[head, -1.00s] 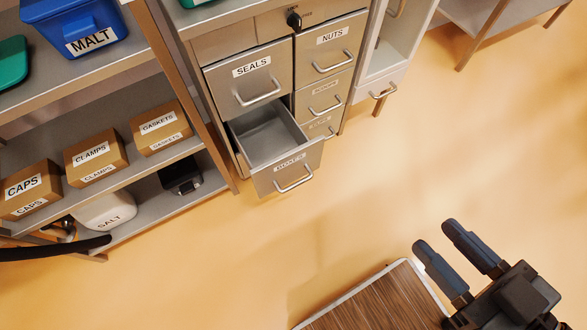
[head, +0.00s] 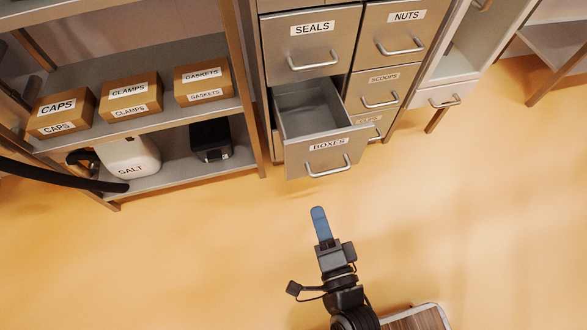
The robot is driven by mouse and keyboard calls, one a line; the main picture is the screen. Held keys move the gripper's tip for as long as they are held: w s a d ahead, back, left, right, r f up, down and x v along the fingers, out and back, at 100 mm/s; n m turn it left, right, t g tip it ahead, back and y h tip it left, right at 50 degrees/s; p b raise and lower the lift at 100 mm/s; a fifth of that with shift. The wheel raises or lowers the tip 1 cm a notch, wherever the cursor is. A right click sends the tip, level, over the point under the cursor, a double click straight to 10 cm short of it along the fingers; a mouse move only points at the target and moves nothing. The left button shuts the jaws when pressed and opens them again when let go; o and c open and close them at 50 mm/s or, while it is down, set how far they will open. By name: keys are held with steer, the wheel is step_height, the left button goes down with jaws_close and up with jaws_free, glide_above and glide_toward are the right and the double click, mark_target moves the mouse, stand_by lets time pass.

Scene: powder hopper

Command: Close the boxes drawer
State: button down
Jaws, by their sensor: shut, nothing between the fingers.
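The BOXES drawer (head: 329,146) is pulled out at the lower left of the grey metal cabinet. Its inside shows empty, and its front carries a label and a bar handle (head: 328,169). My gripper (head: 319,211) points up the picture toward the drawer front, below it in the head view and apart from it. The fingers look like one blue-tipped finger seen edge-on, shut with nothing held.
The SEALS drawer (head: 311,43) above and the NUTS (head: 402,28) and SCOOPS (head: 384,89) drawers beside it look shut. A shelf rack (head: 253,150) with several boxes and a SALT container (head: 129,157) stands left. The floor before the drawer is clear.

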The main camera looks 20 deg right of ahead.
mark_target(288, 147)
steer(key=w+f, duration=0.1)
steer(key=w, duration=0.5)
steer(key=w+a+f+m+b, duration=0.1)
steer(key=w, duration=0.5)
steer(key=w+f+m, duration=0.1)
steer(key=w+f, duration=0.1)
steer(key=w, duration=0.4)
steer(key=shift+w+a+b, duration=0.15)
steer(key=shift+w+b, duration=0.15)
steer(key=shift+b, duration=0.05)
steer(key=shift+w, duration=0.1)
steer(key=w+b, duration=1)
steer(key=w, duration=1)
steer(key=shift+w+r, duration=0.2)
steer(key=shift+w, duration=0.1)
steer(key=shift+s, duration=0.1)
